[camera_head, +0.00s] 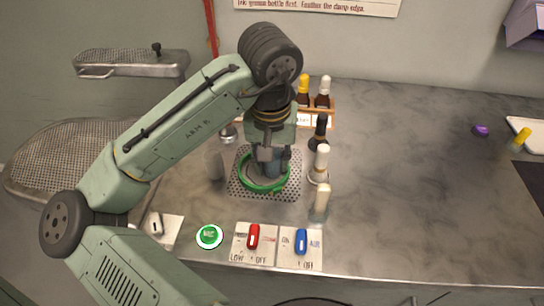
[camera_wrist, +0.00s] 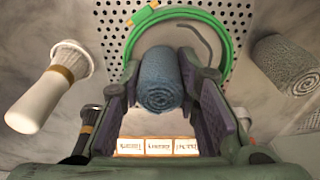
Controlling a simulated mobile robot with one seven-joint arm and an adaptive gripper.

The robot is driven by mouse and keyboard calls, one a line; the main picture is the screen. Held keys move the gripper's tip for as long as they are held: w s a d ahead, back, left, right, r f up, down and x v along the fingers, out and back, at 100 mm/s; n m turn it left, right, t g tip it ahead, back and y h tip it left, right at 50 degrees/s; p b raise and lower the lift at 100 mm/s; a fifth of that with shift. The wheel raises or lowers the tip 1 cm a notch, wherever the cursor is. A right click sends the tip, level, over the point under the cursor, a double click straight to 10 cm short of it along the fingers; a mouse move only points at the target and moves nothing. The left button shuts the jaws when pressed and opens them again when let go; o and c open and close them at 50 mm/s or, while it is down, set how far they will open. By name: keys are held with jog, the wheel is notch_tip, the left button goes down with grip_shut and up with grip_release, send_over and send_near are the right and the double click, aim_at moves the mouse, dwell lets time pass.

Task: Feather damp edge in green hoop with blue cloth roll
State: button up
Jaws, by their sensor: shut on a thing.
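My gripper (camera_wrist: 162,85) is shut on the blue cloth roll (camera_wrist: 158,72), which sits between the two fingers with its spiral end showing in the wrist view. The roll also shows in the head view (camera_head: 272,166), partly behind the gripper. The green hoop (camera_head: 246,184) lies on a perforated metal plate (camera_head: 238,158). The gripper is over the hoop, and the roll is inside its outline. In the wrist view the hoop (camera_wrist: 185,13) curves behind the roll. I cannot tell whether the roll touches the surface below.
Pale brushes (camera_head: 320,164) stand right of the plate. Behind it is a labelled bottle rack (camera_head: 320,118). A grey textured roll (camera_wrist: 287,62) is right in the wrist view. In front are a green button (camera_head: 209,236), a red switch (camera_head: 253,236) and a blue switch (camera_head: 301,241). The right counter is mostly clear.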

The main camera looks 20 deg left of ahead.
jog(key=shift+r+p, duration=0.1)
jog(key=shift+p, duration=0.25)
jog(key=shift+s, duration=0.2)
jog(key=shift+s, duration=0.4)
jog(key=shift+s+a+f, duration=0.15)
jog(key=shift+f, duration=0.05)
jog(key=shift+s+a+p, duration=0.2)
jog(key=shift+s+p, duration=0.1)
jog(key=shift+s, duration=0.1)
jog(key=shift+s+a, duration=0.15)
jog(key=shift+a, duration=0.55)
jog(key=shift+a, duration=0.1)
